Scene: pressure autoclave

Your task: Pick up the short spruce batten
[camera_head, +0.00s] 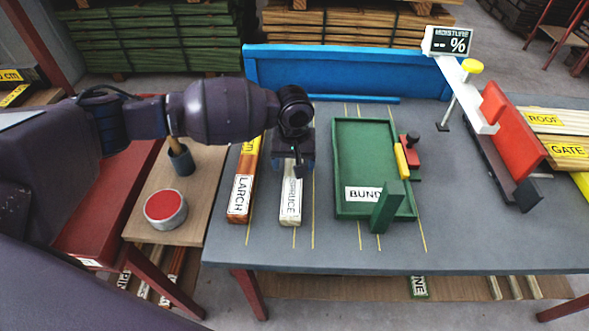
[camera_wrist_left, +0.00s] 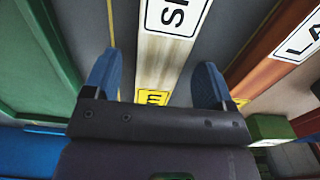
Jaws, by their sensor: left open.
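The short spruce batten (camera_head: 290,206) is a pale strip labelled SPRUCE, lying on the grey table between the larch batten (camera_head: 242,180) and the green tray. Its far part is hidden under my left gripper (camera_head: 299,172), which points down over it. In the left wrist view, the spruce batten (camera_wrist_left: 166,62) runs between the two blue fingers of the left gripper (camera_wrist_left: 156,80), with a small yellow label near the palm. The fingers are open, one on each side of the batten with gaps; I cannot tell how far above the table they are. My right gripper is not in view.
The green tray (camera_head: 340,176) labelled BUND stands close right of the spruce. A blue wall (camera_head: 350,70) closes the table's back. A moisture meter (camera_head: 448,42) and red-and-white stand are at right. A side table holds a red-topped tin (camera_head: 165,208) and a dark cup (camera_head: 181,160).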

